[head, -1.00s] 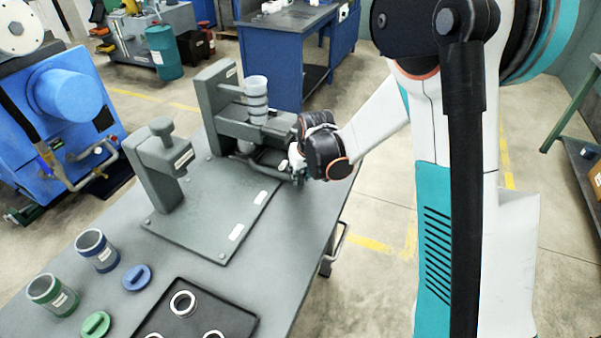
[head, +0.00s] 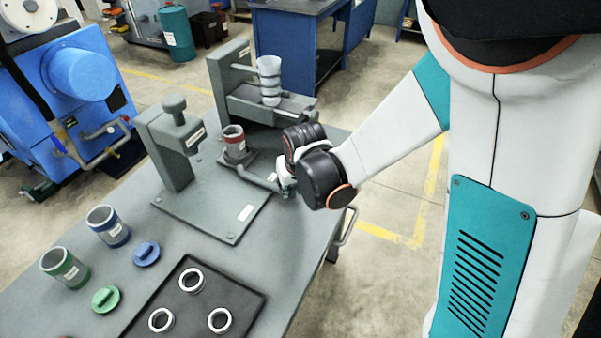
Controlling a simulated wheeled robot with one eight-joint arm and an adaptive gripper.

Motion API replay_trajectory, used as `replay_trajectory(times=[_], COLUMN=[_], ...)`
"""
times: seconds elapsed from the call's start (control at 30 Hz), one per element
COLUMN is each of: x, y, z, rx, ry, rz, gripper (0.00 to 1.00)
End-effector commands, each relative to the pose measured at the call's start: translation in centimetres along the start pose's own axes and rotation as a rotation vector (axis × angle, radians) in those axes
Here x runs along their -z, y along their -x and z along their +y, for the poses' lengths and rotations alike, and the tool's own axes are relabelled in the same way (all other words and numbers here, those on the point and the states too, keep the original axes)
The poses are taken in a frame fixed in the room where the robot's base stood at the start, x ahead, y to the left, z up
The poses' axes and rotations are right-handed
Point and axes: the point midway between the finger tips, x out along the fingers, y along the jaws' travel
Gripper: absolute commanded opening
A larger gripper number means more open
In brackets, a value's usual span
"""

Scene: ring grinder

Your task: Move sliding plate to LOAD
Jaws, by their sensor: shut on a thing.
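The sliding plate (head: 225,159) lies on the grey base plate (head: 205,225) and carries a red-banded cup (head: 234,143). It sits in the open between the rear fixture (head: 232,85) and the front post (head: 168,140) with a knob on top. A bar-like handle (head: 258,180) runs from the plate toward the right. My gripper (head: 284,182) is shut on the outer end of this handle; its fingers are partly hidden by my wrist. The labels on the base plate are too small to read.
Clear stacked cups (head: 269,80) stand on the rear fixture. A blue cup (head: 108,227), a green cup (head: 65,267), their lids and a dark tray (head: 240,290) with 3 rings are at the table's front. A blue machine (head: 80,75) stands at the left.

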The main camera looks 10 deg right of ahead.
Motion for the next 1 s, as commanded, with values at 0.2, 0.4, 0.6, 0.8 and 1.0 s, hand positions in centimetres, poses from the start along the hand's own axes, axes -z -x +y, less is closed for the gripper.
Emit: replay_trajectory(times=[0.2, 0.4, 0.6, 0.8, 1.0], x=[-1.4, -1.8, -1.7, -1.7, -1.7], y=[0.6, 0.8, 0.8, 0.8, 0.8], z=[-1.6, -2.0, -1.9, -1.9, -1.9], rx=[0.001, 0.0, 0.0, 0.0, 0.0], ry=[0.0, 0.0, 0.0, 0.0, 0.0], rz=[0.0, 0.001, 0.001, 0.001, 0.0], gripper=[0.0, 0.0, 0.0, 0.48, 0.48])
